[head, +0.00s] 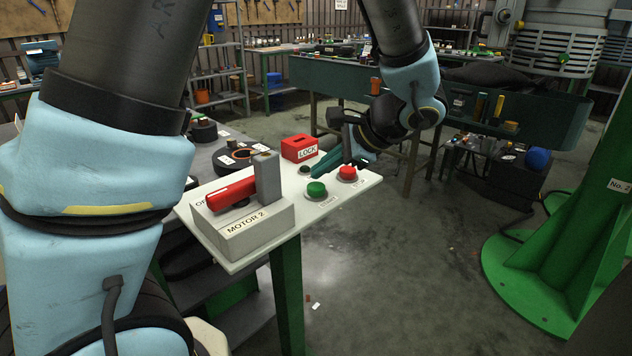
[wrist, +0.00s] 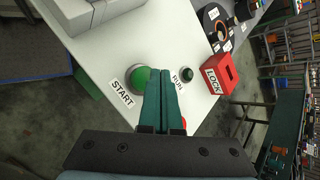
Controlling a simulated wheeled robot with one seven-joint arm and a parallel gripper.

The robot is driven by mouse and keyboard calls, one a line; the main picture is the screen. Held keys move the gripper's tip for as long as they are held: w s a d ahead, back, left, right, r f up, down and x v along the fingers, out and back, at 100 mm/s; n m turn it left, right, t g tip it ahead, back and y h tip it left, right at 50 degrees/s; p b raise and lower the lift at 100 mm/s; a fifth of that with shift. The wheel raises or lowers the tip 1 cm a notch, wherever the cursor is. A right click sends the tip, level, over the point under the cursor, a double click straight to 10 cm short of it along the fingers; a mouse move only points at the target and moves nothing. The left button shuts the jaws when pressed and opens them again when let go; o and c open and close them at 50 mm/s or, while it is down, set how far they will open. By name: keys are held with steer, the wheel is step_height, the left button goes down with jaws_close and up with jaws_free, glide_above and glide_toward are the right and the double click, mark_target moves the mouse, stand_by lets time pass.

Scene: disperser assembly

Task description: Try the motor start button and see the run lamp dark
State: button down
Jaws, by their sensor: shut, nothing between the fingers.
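The green START button (head: 316,190) sits on the white panel at the table corner, and shows in the wrist view (wrist: 140,78) beside its START label. The small RUN lamp (wrist: 186,73) is dark green with no visible glow; it also shows in the head view (head: 305,169). My gripper (head: 317,170) has its teal fingers together and empty, pointing down over the panel. In the wrist view the fingertips (wrist: 157,72) lie between button and lamp, close to the button's edge; I cannot tell whether they touch. A red button (head: 347,172) is partly hidden behind the fingers in the wrist view.
The MOTOR 2 box (head: 243,222) with a red handle (head: 230,192) and an upright grey block (head: 267,175) stands left on the panel. A red LOCK box (head: 299,148) sits behind the lamp. A green column (head: 585,200) stands at right; the floor between is mostly clear.

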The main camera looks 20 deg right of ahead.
mark_target(322, 187)
steer(key=shift+r, duration=0.1)
steer(key=shift+r+p, duration=2)
steer(key=shift+r, duration=0.45)
